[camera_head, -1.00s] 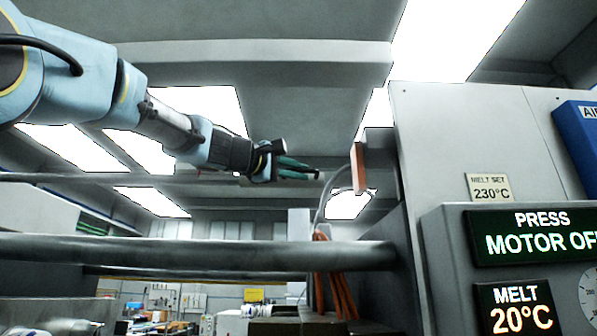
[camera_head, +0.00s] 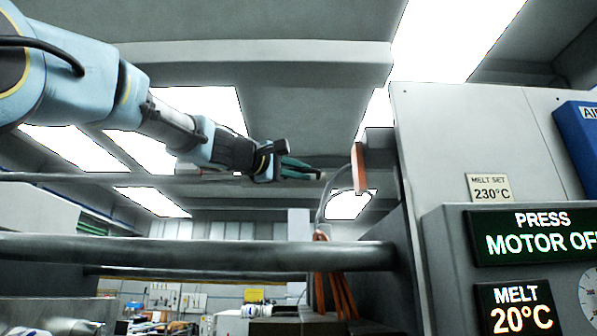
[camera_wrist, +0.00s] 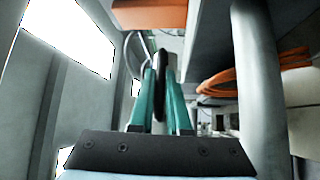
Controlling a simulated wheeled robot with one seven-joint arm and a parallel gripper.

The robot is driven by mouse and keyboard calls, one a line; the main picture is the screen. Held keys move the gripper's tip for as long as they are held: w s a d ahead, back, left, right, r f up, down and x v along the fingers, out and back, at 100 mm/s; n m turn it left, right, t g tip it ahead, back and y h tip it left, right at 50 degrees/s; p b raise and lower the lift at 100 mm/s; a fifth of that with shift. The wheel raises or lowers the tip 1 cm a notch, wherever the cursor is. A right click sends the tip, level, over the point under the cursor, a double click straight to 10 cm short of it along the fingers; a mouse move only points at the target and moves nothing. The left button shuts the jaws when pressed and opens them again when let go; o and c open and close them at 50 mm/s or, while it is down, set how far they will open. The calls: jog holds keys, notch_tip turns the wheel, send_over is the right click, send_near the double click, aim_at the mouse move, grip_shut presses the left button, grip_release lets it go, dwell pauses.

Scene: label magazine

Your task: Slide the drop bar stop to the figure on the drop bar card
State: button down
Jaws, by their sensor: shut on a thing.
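My gripper (camera_head: 318,175) is stretched out above the grey horizontal bars in the head view, its teal fingers pointing right. In the wrist view my gripper (camera_wrist: 160,82) has its fingers close together around a dark, narrow piece (camera_wrist: 159,102), which appears to be the drop bar stop. A pale grey rod-like part (camera_wrist: 167,62) shows just beyond it. In the head view only a small dark end shows at the fingertips, so the stop and its bar cannot be made out there. I see no drop bar card or figure for it in either view.
An orange block (camera_head: 359,168) on a bracket stands just right of the fingertips; it also shows in the wrist view (camera_wrist: 150,14). Orange cables (camera_head: 338,290) hang below. The grey machine housing (camera_head: 440,130) closes off the right. A thick round column (camera_wrist: 258,90) stands right of the fingers.

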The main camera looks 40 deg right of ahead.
jog(key=shift+s+d+f, duration=0.1)
jog(key=shift+s+d, duration=0.75)
jog(key=shift+d, duration=0.25)
jog(key=c, duration=0.9)
grip_release()
jog(key=shift+a, duration=0.1)
jog(key=a+b, duration=0.2)
jog(key=a, duration=0.1)
jog(key=a+b, duration=0.2)
jog(key=a, duration=0.2)
jog(key=s+a+f+b, duration=0.1)
jog(key=a+b, duration=0.1)
jog(key=a, duration=0.1)
jog(key=shift+a+f, duration=0.1)
jog(key=shift+a, duration=0.25)
